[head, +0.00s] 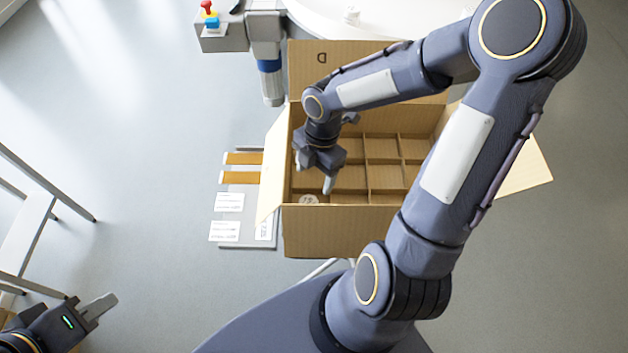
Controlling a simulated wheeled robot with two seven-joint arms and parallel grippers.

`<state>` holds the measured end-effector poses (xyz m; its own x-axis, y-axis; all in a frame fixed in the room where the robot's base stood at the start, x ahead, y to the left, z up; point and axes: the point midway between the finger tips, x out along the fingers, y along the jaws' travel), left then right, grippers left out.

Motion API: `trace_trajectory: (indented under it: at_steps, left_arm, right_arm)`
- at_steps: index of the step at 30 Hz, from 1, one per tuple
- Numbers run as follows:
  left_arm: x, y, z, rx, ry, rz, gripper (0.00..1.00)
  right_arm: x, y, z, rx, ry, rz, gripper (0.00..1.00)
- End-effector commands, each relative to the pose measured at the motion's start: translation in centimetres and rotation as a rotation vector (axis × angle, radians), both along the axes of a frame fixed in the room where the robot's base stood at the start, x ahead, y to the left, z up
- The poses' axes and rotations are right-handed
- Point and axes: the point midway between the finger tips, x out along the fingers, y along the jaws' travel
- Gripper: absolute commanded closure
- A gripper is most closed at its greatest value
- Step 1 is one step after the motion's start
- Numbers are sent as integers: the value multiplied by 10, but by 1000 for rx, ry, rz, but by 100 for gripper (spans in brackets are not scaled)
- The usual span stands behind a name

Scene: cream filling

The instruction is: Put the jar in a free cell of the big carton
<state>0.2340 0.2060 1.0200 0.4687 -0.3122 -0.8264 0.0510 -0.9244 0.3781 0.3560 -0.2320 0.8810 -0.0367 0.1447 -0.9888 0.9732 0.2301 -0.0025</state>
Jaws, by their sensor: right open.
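The big cardboard carton (340,230) stands open in the middle of the head view, with dividers making a grid of cells. A round pale lid, apparently the jar (309,199), shows in the front-left cell, low beside the front wall. My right gripper (314,176) is over the left side of the carton, just behind the jar, with its fingers apart and nothing seen between them. The cells that show in the middle and right look empty; my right arm hides some of the carton. My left gripper (100,307) is at the lower left, far from the carton; its finger gap is unclear.
A grey board (248,244) with labels and brown strips lies left of the carton. Behind is a machine with a red button (207,6) and a round white table (390,12). The carton's side flaps stick outward. A pale rack (28,228) stands at the left.

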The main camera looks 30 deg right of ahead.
Motion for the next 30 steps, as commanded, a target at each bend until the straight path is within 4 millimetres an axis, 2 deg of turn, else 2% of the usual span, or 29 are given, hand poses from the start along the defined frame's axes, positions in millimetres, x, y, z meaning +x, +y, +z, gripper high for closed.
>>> trace_trajectory:
  at_steps: [2,5,8,12,15,18,21,24,30]
  left_arm:
    - [0,0,1,0,0,0,71]
    - [0,0,1,0,0,0,71]
    - [0,0,1,0,0,0,71]
    - [0,0,0,0,0,0,71]
    - [0,0,0,0,0,0,71]
    - [0,0,0,0,0,0,71]
    - [0,0,0,0,0,0,71]
    - [0,0,0,0,0,0,71]
    - [0,0,0,0,0,0,71]
  right_arm:
    - [-2,-2,9,-9,-4,-40,32]
    - [-11,-5,29,-32,-18,-205,32]
    - [-29,-7,60,-35,-51,-510,32]
    - [-64,-3,99,72,-86,-1035,32]
    - [-87,5,118,218,-70,-1366,32]
    - [-104,14,130,371,-16,-1615,32]
    - [-115,22,136,488,48,-1773,32]
    - [-121,26,139,553,94,-1854,32]
    - [-122,27,140,570,111,-1880,32]
